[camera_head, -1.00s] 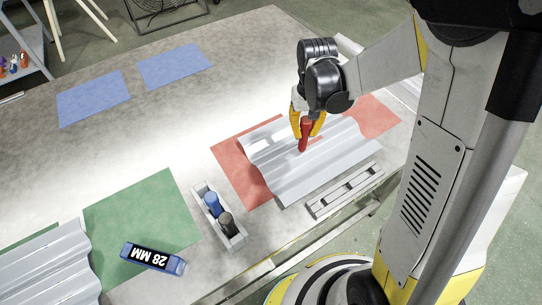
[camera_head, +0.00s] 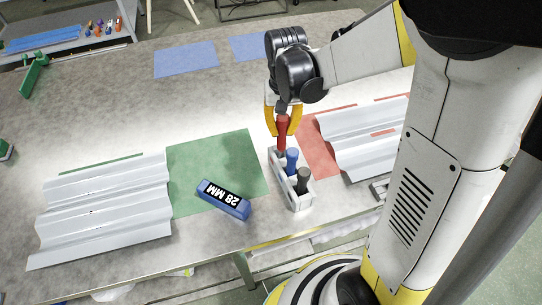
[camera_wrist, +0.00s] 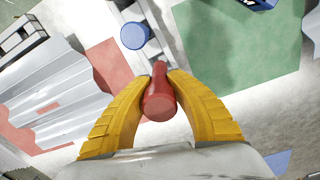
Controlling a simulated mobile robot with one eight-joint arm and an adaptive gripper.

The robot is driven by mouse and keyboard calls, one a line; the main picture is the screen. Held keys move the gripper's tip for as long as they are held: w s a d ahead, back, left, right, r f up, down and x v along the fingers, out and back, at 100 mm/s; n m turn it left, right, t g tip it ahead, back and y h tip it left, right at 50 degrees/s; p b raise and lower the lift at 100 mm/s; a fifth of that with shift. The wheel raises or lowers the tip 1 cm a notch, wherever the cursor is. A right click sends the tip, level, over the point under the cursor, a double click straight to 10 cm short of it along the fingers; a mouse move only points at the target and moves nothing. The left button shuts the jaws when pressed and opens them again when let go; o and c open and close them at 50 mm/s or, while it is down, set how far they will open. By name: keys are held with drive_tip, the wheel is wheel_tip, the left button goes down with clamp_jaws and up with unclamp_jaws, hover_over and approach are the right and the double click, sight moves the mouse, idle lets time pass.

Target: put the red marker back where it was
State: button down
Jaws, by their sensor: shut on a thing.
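The red marker (camera_head: 282,128) is upright between the yellow fingers of my gripper (camera_head: 283,122), which is shut on it. It is at the far end of a small grey-white holder (camera_head: 297,203). In the wrist view the marker (camera_wrist: 159,100) lies between the fingertips (camera_wrist: 158,82), in line with the holder's rail. A blue marker (camera_head: 292,160) and a dark marker (camera_head: 302,180) stand in the holder, nearer the front edge. I cannot tell how deep the red marker's lower end sits in the holder.
A corrugated sheet (camera_head: 362,140) lies over the red mat (camera_head: 318,150) at right, another sheet (camera_head: 100,215) at left. Blue mats (camera_head: 187,59) lie farther back on clear table.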

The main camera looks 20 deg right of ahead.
sight(282, 144)
wheel_tip(282, 144, down, 3)
drive_tip(key=shift+d+r+b, duration=0.1)
drive_tip(key=shift+b, duration=0.25)
drive_tip(key=shift+f+b, duration=0.8)
drive_tip(key=shift+f, duration=1.15)
drive_tip(key=shift+f, duration=0.15)
drive_tip(key=c, duration=1.3)
unclamp_jaws()
drive_tip(key=shift+c, duration=0.2)
